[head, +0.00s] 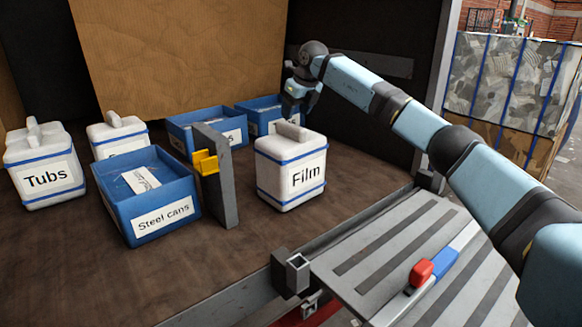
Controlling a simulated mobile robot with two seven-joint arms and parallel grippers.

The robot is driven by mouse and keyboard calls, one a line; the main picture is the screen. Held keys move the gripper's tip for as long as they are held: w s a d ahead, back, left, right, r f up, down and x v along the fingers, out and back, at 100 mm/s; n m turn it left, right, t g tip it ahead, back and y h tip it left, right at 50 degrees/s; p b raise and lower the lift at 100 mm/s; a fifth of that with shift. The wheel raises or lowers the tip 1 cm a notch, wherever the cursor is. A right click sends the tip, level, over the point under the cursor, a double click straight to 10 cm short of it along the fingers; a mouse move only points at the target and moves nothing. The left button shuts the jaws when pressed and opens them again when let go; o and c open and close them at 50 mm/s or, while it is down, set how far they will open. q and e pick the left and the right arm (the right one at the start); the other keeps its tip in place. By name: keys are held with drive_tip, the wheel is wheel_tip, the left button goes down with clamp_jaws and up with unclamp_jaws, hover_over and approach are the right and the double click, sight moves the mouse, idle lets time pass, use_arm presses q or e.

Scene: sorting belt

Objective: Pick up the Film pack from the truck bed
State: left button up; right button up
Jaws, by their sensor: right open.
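The Film pack (289,172) is a white block with blue straps, a black "Film" label and a grey handle bar on top. It stands upright on the brown truck bed (255,245), near the bed's right edge. My right arm reaches in from the right, and my right gripper (292,112) hangs just above and behind the pack's handle. The gripper is open and points down. Its fingertips are small and partly hidden near the handle, and I see nothing held in it. My left gripper is not in view.
A grey post with a yellow bracket (206,163) stands close left of the pack. The Steel cans crate (160,215), Tubs pack (45,180), another white pack (118,135) and blue crates (205,130) stand around. A slatted grey ramp (385,250) adjoins the bed.

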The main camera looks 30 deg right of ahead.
sight(291, 125)
drive_tip(key=shift+p+x, duration=0.3)
drive_tip(key=shift+x, duration=2.75)
drive_tip(key=shift+s+f, duration=0.1)
drive_tip(key=shift+f, duration=0.15)
clamp_jaws()
drive_tip(key=shift+r, duration=0.1)
